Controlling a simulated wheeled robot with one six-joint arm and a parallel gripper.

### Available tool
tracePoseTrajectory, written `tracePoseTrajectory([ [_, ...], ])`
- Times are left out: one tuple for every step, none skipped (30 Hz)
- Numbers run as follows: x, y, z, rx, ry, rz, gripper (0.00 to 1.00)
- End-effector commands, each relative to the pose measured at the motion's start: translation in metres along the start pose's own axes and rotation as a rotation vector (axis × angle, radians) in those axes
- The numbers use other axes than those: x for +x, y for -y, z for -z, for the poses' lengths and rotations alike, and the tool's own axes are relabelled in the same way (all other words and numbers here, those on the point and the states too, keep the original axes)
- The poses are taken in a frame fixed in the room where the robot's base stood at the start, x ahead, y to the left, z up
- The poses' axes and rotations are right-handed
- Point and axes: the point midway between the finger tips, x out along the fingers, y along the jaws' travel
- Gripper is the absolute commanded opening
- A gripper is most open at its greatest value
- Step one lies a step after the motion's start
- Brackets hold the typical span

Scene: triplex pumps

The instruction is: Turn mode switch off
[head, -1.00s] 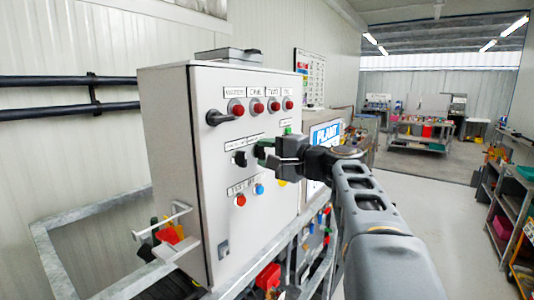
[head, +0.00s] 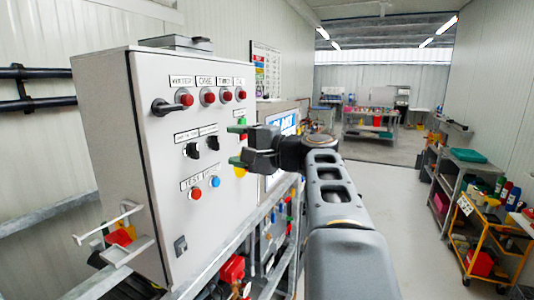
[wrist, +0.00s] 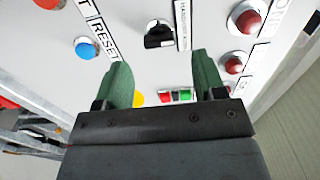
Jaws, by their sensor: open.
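Two black rotary switches sit side by side on the grey control panel (head: 150,215), the left switch (head: 192,150) and the right switch (head: 213,143). Their labels are too small to read, so I cannot tell which is the mode switch. My gripper (head: 238,145) is open and empty, just right of the right switch, with its green fingers apart one above the other. In the wrist view my gripper (wrist: 163,78) has one black switch (wrist: 158,38) ahead of the gap between its fingertips. The fingers do not appear to touch it.
A red button (head: 195,193) and a blue button (head: 215,182) are below. A yellow cart (head: 490,240) stands at right. The floor (head: 410,220) between is clear.

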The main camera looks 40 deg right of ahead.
Motion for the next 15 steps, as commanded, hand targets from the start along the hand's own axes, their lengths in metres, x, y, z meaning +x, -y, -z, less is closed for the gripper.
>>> tracePoseTrajectory([
  [-0.013, -0.002, 0.001, -0.002, -0.007, 0.0, 0.64],
  [-0.019, -0.002, 0.001, -0.002, -0.008, 0.0, 0.64],
  [-0.028, -0.002, 0.001, -0.002, -0.008, 0.001, 0.64],
  [-0.033, -0.002, 0.001, -0.002, -0.007, 0.0, 0.64],
  [-0.039, -0.002, 0.001, -0.002, -0.007, 0.0, 0.64],
  [-0.047, -0.002, 0.001, 0.0, -0.007, 0.0, 0.64],
  [-0.052, -0.002, 0.001, 0.0, -0.007, 0.001, 0.64],
  [-0.057, -0.002, 0.001, 0.0, -0.006, 0.001, 0.64],
  [-0.063, -0.001, 0.001, 0.0, -0.006, 0.001, 0.64],
  [-0.067, -0.001, 0.0, -0.001, -0.005, 0.0, 0.64],
  [-0.071, -0.001, 0.001, 0.0, -0.005, 0.0, 0.64],
  [-0.075, -0.001, 0.001, 0.0, -0.004, 0.0, 0.64],
  [-0.079, -0.001, 0.001, 0.0, -0.004, 0.0, 0.64],
  [-0.081, -0.001, 0.0, 0.0, -0.003, 0.0, 0.64],
  [-0.084, -0.001, 0.0, 0.0, -0.003, 0.0, 0.64],
])
